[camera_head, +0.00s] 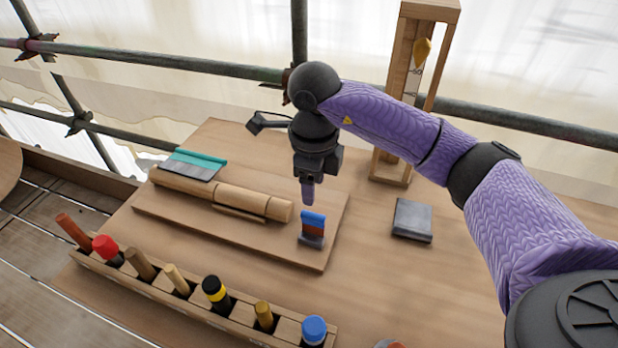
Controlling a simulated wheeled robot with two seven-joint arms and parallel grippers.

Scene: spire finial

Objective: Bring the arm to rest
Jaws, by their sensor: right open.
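My right arm (390,122) is purple with black joints and comes in from the lower right. It reaches over the wooden table and bends down at the wrist. My right gripper (308,190) points down above the right end of a wooden board (290,254). It is open, and its fingers are seen almost edge-on. Just below it stands a small block (312,226) with blue and red-brown bands on a dark base. The gripper looks apart from the block and empty. My left gripper is not in view.
A rack (168,297) of several tools runs along the front. A grey block (412,220) and a tall wooden frame (392,170) stand right. Scaffold pipes cross behind.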

